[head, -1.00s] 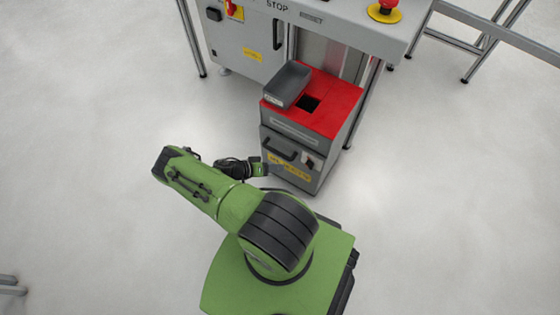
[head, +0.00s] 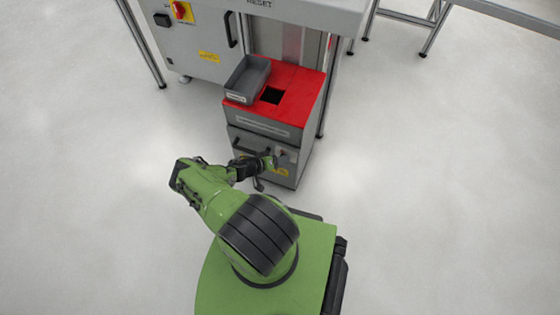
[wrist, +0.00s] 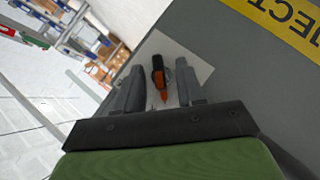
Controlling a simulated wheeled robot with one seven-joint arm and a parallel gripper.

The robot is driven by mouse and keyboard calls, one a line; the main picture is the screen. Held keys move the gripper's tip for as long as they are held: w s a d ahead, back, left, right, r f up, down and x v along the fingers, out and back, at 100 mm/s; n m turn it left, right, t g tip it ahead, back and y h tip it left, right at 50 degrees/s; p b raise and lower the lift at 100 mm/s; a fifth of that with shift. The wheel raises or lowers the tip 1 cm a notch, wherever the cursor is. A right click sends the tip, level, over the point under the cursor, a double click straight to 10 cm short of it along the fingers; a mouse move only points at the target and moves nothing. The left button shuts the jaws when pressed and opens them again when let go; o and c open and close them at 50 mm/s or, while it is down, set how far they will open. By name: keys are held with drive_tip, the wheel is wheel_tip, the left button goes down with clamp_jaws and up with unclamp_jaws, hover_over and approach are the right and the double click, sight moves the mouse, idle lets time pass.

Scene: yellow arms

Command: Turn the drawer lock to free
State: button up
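The drawer lock is a small black knob with an orange pointer (wrist: 160,76) on a pale square plate (wrist: 195,62), seen in the wrist view. The plate also shows in the head view (head: 289,156) at the right of the grey drawer front (head: 294,170). My gripper (wrist: 160,90) is open, with one finger on each side of the knob. I cannot tell whether either finger touches it. In the head view my gripper (head: 272,161) is at the drawer front, partly covering the lock.
The drawer unit has a red top (head: 305,88) with a dark square opening (head: 272,96) and a grey bin (head: 250,76) on it. A black drawer handle (head: 240,145) is left of my gripper. A grey machine cabinet (head: 203,40) stands behind. The floor to the right is clear.

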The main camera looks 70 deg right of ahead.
clamp_jaws()
drive_tip(key=shift+s+a+r+t+p, duration=0.1)
drive_tip(key=shift+t+p, duration=0.3)
drive_tip(key=shift+p, duration=0.25)
drive_tip(key=m+t, duration=0.2)
drive_tip(key=t, duration=0.2)
drive_tip(key=s+m+t+h, duration=0.1)
drive_tip(key=m+t, duration=0.2)
drive_tip(key=t, duration=0.1)
drive_tip(key=m+t, duration=0.2)
drive_tip(key=t, duration=0.2)
drive_tip(key=shift+s+a+f+m+t+b, duration=0.15)
drive_tip(key=shift+s+f+m+t+b, duration=0.15)
drive_tip(key=shift+s+t+b, duration=0.1)
drive_tip(key=shift+r, duration=0.1)
idle(0.7)
